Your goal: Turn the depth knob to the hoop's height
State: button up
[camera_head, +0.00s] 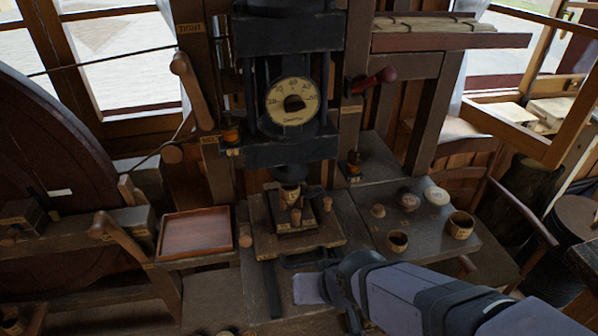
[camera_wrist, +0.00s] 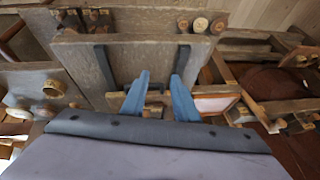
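The depth dial (camera_head: 276,114) is a round cream plate with numbers and the word "Depth", on the dark front of the press. A dark knob (camera_head: 294,102) sits at its middle; I cannot read its exact setting. A small pale wooden cylinder with a label (camera_head: 289,192), perhaps the hoop, stands on the bed below the press; its marking is too small to read. My gripper (camera_wrist: 161,76) has its two blue fingers apart in the wrist view, with no object clearly held. In the head view it is low, in front of the bed and well below the dial.
The press bed (camera_head: 265,238) carries several pegs. A red-knobbed lever (camera_head: 375,80) juts out right of the dial. A wooden lever (camera_head: 190,90) hangs at left. A brown tray (camera_head: 195,233) lies left; a right-hand shelf (camera_head: 425,255) holds several small turned pieces.

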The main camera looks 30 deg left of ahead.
jog(key=w+a+r+m+t+y, duration=0.2)
jog(key=w+a+r+m+y, duration=0.1)
jog(key=w+a+r, duration=0.3)
jog(key=m+t+y, duration=0.5)
jog(key=m+t, duration=0.3)
jog(key=m, duration=0.4)
send_near(296, 109)
jog(key=shift+w+a, duration=0.35)
jog(key=shift+a, duration=0.05)
jog(key=shift+p+x, duration=2.1)
jog(key=shift+x, duration=1.5)
grip_shut()
